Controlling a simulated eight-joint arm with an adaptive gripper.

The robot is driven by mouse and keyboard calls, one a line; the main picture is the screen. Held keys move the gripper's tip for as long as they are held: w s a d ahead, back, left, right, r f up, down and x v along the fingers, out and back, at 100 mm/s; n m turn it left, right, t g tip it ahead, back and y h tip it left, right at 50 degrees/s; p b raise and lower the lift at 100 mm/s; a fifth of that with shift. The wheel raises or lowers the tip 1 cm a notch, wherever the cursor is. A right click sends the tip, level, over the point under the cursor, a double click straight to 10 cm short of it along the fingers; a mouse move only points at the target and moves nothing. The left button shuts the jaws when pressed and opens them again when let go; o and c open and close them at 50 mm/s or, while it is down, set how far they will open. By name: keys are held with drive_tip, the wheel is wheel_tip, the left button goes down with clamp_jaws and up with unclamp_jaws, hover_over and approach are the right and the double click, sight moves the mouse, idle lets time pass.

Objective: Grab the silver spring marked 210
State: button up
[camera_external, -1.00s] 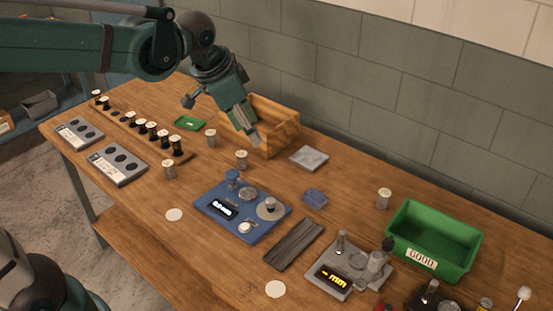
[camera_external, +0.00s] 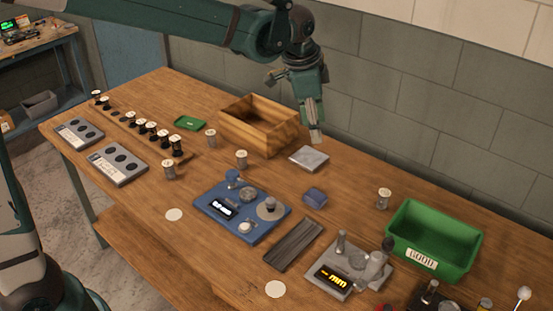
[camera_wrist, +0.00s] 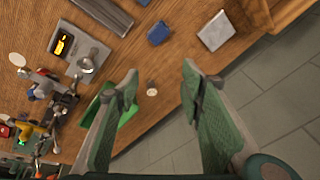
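Several silver springs stand upright on the wooden table: one (camera_external: 384,199) left of the green bin, one (camera_external: 241,160) behind the blue coiler, one (camera_external: 169,171) near the grey hole blocks and one (camera_external: 210,139) by the green pad. Their markings are too small to read, so I cannot tell which is 210. My gripper (camera_external: 316,138) hangs above the table near the grey plate, empty. In the wrist view my gripper (camera_wrist: 160,68) is open, with a small round spring top (camera_wrist: 152,92) far below between the fingers.
The green bin (camera_external: 425,262) marked GOOD and a grey gauge (camera_external: 345,278) stand at right. An open wooden box (camera_external: 235,126) is left of my gripper. A blue block (camera_external: 314,196) and grey plate (camera_external: 310,158) lie nearby. The wall runs behind the table.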

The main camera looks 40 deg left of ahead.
drive_tip(key=w+d+f+m+g, duration=0.2)
drive_tip(key=w+d+f+m, duration=0.1)
drive_tip(key=w+d+f, duration=0.6)
drive_tip(key=m+g+p, duration=0.1)
drive_tip(key=m+p, duration=0.1)
drive_tip(key=m, duration=0.2)
hover_over(385, 193)
drive_tip(key=shift+y, duration=0.3)
wheel_tip(385, 193, down, 12)
drive_tip(key=shift+a+r, duration=0.15)
drive_tip(key=shift+r, duration=0.1)
drive_tip(key=shift+w+d+f, duration=0.15)
drive_tip(key=shift+d+f, duration=0.05)
drive_tip(key=shift+f, duration=0.15)
drive_tip(key=shift+f, duration=0.1)
drive_tip(key=shift+f+b, duration=0.3)
drive_tip(key=shift+f, duration=0.85)
drive_tip(key=shift+a+f, duration=0.1)
drive_tip(key=shift+f, duration=2.5)
